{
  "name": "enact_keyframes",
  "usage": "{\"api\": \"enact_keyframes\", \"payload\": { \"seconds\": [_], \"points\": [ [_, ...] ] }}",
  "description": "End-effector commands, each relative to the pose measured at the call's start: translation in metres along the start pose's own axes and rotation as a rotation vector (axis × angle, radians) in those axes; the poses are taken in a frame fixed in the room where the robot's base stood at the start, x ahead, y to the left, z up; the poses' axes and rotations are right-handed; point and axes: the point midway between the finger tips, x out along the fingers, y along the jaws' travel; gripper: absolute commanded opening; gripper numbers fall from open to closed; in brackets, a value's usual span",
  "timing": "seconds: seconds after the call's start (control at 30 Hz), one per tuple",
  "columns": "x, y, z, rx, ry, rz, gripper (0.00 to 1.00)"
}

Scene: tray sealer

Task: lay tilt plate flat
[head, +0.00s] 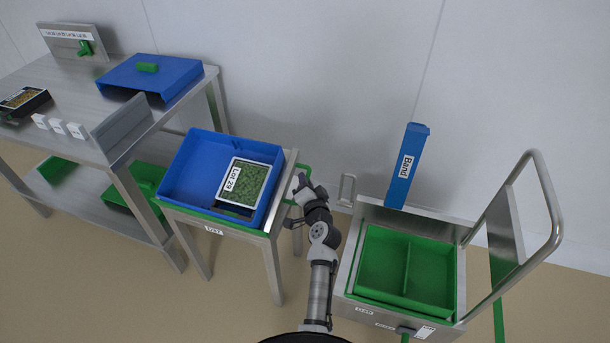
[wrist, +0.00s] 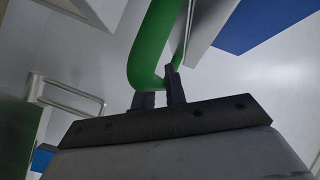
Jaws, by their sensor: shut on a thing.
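The tilt plate (head: 291,161) is the grey top of the small stand in the middle of the head view, seen mostly at its right edge. It bears a blue tray, and looks tilted, though the angle is hard to judge. A green handle (head: 289,201) sits at its right side. My gripper (head: 300,184) is at this handle. In the wrist view the green handle (wrist: 151,48) comes down between the two dark fingers of my gripper (wrist: 160,88), which are shut on its lower curved end. The plate's underside is mostly hidden.
The blue tray (head: 192,160) holds a pack labelled LOT 29 (head: 246,184). A steel bench (head: 75,98) is at left.

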Motion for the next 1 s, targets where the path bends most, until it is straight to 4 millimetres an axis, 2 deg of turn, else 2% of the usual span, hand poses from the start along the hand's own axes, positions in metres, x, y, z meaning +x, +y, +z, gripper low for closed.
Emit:
{"api": "enact_keyframes", "payload": {
  "seconds": [0.4,0.77,0.8,0.9,1.0],
  "points": [
    [0.013,0.044,0.025,0.153,-0.163,0.197,0.0],
    [0.012,0.05,0.029,0.164,-0.174,0.209,0.0],
    [0.012,0.05,0.029,0.164,-0.174,0.209,0.18],
    [0.013,0.05,0.029,0.163,-0.173,0.208,0.31],
    [0.013,0.049,0.029,0.162,-0.172,0.206,0.33]
  ]
}}
